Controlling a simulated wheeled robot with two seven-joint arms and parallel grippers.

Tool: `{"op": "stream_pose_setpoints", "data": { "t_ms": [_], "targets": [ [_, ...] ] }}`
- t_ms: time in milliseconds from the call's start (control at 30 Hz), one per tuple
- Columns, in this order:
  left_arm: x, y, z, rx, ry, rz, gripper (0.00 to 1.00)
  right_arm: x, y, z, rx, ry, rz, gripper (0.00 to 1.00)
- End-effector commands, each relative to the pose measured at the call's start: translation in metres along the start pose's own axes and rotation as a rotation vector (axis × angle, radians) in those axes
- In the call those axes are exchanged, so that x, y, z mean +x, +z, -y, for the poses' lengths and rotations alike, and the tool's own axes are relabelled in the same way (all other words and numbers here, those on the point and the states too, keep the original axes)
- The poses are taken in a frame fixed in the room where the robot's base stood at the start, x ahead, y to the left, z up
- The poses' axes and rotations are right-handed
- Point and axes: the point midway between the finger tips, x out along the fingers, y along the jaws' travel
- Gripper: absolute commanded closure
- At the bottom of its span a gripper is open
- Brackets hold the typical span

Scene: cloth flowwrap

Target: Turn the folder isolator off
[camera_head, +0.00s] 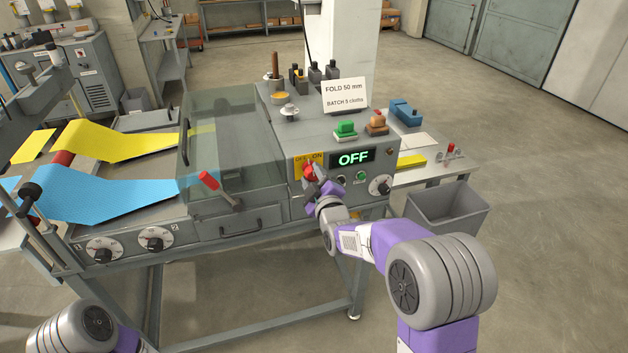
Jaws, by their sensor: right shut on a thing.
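The folder machine (235,228) stands in the middle, with a control box at its right end. The isolator is a red rotary knob (309,170) on a yellow plate (299,168) marked OFF and ON. The display (353,158) beside it reads OFF in green. My right gripper (316,180) is at the isolator, shut on the red knob, and it hides the knob's lower part. The knob's exact angle is hard to tell. My left arm (75,332) shows at the bottom left; its gripper is out of view.
A card (345,97) reading FOLD 50 mm, BATCH 5 cloths stands on the box. Green (345,130) and orange (377,122) buttons sit there. A red-handled lever (209,180) is left of my gripper. A grey bin (447,211) stands at right. Blue cloth (110,195) feeds in from the left.

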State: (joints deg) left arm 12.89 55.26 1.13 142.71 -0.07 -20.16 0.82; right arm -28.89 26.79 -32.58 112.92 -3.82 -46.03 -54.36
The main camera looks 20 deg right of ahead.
Motion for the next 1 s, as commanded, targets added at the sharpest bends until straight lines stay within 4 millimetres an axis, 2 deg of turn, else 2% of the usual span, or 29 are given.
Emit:
{"op": "stream_pose_setpoints", "data": {
  "t_ms": [500, 700, 1000],
  "targets": [
    [0.0051, -0.0003, 0.0019, 0.000, 0.000, 0.000, 0.57, 0.0001, -0.0003, 0.0017, -0.463, 0.001, -0.001, 0.89],
    [0.0051, -0.0003, 0.0019, 0.000, 0.000, 0.000, 0.57, 0.0001, 0.0003, 0.0018, -0.587, 0.001, 0.000, 0.89],
    [0.0051, -0.0002, 0.0019, 0.000, 0.000, 0.000, 0.57, 0.0001, 0.0004, 0.0023, -0.682, 0.001, 0.000, 0.89]
  ]
}}
